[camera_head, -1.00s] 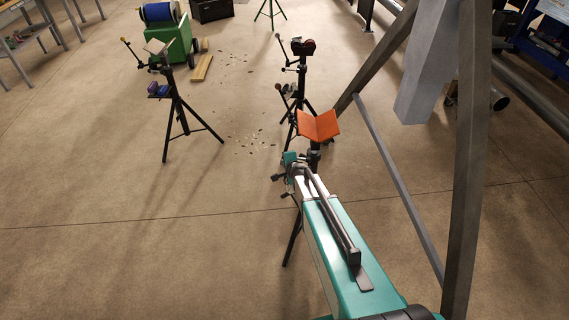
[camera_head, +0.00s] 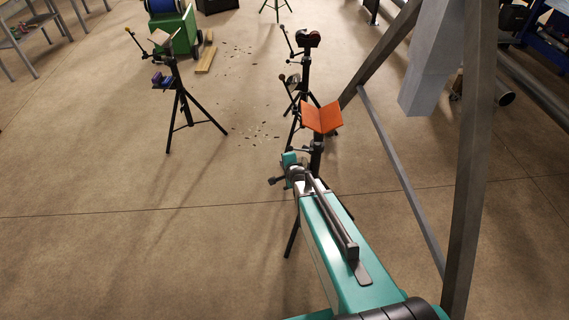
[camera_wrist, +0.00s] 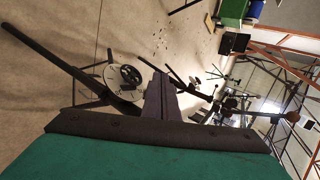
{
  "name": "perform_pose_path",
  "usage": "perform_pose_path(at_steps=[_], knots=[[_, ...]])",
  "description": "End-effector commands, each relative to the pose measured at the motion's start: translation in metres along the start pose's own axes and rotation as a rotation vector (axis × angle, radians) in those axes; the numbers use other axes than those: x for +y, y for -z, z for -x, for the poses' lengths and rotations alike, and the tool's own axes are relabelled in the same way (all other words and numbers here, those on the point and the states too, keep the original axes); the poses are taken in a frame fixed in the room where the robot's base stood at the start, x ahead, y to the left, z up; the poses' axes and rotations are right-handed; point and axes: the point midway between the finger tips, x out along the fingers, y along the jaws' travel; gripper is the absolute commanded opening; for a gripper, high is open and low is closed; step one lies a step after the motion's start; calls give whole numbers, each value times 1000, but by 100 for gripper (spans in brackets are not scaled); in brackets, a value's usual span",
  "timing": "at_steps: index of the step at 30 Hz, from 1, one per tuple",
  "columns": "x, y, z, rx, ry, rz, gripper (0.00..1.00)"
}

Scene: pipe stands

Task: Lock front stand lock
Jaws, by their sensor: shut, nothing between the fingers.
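The nearest stand has an orange V-shaped head (camera_head: 321,117) on a dark post. My teal arm reaches up from the bottom of the head view and ends just below and left of that head, covering part of the post. In the wrist view my gripper (camera_wrist: 160,92) shows as dark fingers close together, with nothing held. A long black rod (camera_wrist: 48,58) runs down toward the gripper's left side. A pale disc with a black knob (camera_wrist: 125,77) lies just left of the fingers. I cannot tell which part is the lock, or whether the gripper touches it.
A second stand (camera_head: 305,60) is behind the orange one, and another tripod stand (camera_head: 178,85) is to the left. A grey slanted frame (camera_head: 468,160) rises close on the right of my arm.

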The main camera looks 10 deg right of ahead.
Motion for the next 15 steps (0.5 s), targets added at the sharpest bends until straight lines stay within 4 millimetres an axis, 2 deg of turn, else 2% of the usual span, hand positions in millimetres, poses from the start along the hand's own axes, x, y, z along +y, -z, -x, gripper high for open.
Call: perform_pose_path(at_steps=[6, 15], knots=[[0, -8, 22, 0, 0, 0, 0], [-2, -16, 40, 0, 0, 1, 0]])
